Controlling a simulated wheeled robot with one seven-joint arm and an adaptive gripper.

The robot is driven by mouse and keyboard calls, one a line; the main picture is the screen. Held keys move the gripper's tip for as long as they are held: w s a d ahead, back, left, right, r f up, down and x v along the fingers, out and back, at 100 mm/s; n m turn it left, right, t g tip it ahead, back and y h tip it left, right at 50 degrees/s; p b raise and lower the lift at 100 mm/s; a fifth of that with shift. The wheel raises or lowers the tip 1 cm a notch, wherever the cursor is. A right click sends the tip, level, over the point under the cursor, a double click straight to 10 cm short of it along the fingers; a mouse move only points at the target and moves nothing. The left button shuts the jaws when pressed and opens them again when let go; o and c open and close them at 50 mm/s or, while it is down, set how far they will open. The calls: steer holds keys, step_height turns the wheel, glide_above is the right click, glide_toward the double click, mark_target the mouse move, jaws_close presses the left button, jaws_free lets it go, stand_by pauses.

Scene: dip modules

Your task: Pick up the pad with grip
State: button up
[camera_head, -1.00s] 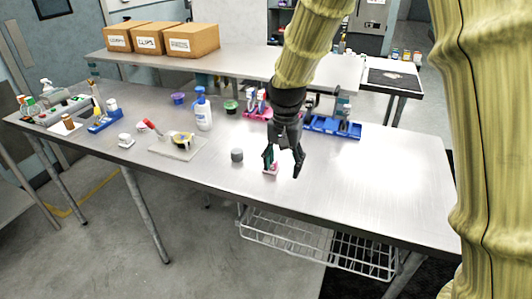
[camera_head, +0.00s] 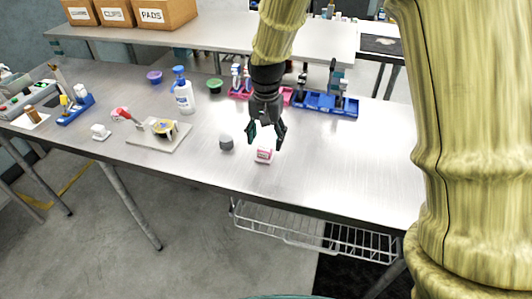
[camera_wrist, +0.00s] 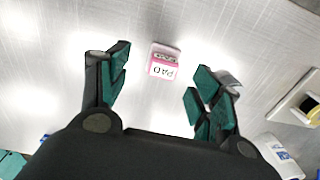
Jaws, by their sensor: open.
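The pad (camera_head: 263,155) is a small pink and white block on the steel table near its front edge. My gripper (camera_head: 266,136) is above the table, just behind and above the pad in the head view. In the wrist view my gripper (camera_wrist: 160,80) has its green-padded fingers spread wide. The pad lies between the finger lines, beyond the fingertips, and nothing is held.
A grey cylinder (camera_head: 226,143) stands left of the pad. A board with a tape roll (camera_head: 165,128) and a pump bottle (camera_head: 183,95) are further left. Blue bins (camera_head: 325,103) stand behind. The table's right side is clear.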

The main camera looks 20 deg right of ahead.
mark_target(264, 150)
steer(key=w+f, duration=0.2)
steer(key=shift+w+a+f, duration=0.1)
steer(key=shift+w+f, duration=0.1)
steer(key=shift+f, duration=0.15)
steer(key=shift+s+f+p, duration=0.3)
steer(key=shift+f+p, duration=0.15)
steer(key=shift+f, duration=0.15)
steer(key=shift+s+f+p, duration=0.25)
steer(key=shift+f+p, duration=0.15)
steer(key=shift+f, duration=0.15)
steer(key=shift+s+f, duration=0.2)
steer(key=shift+s, duration=0.05)
steer(key=shift+f, duration=0.35)
steer(key=shift+w+f, duration=0.45)
steer(key=shift+f, duration=0.15)
steer(key=shift+s+r, duration=0.2)
steer(key=shift+s, duration=0.15)
steer(key=shift+c, duration=1)
steer(key=shift+w, duration=0.2)
steer(key=c, duration=0.7)
steer(key=shift+s, duration=0.1)
steer(key=shift+c, duration=1)
